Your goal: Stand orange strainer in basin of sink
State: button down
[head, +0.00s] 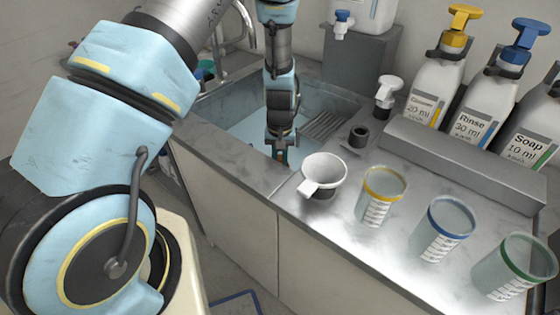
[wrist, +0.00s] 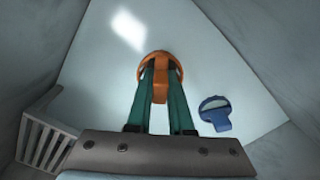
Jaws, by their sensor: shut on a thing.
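The orange strainer (wrist: 160,58) shows in the wrist view between the tips of my gripper (wrist: 161,75). My gripper is shut on its handle, and the strainer is over the pale floor of the sink basin (wrist: 95,75). I cannot tell whether the strainer touches the floor. In the head view my gripper (head: 280,150) reaches down into the sink basin (head: 235,125), and the strainer is hidden there behind the arm and the basin's front edge.
A blue strainer (wrist: 214,112) lies in the basin to the right of my gripper. A grey rack (wrist: 45,140) stands at the basin's left in the wrist view. On the counter are a white strainer (head: 325,170), several cups (head: 382,195) and pump bottles (head: 435,90).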

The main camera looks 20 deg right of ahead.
jog(key=shift+f+b, duration=0.65)
jog(key=shift+f, duration=0.45)
jog(key=c, duration=0.7)
grip_release()
jog(key=shift+c, duration=0.2)
jog(key=c, duration=0.4)
jog(key=shift+r, duration=0.1)
jog(key=shift+r+p, duration=2.85)
jog(key=shift+r, duration=1.1)
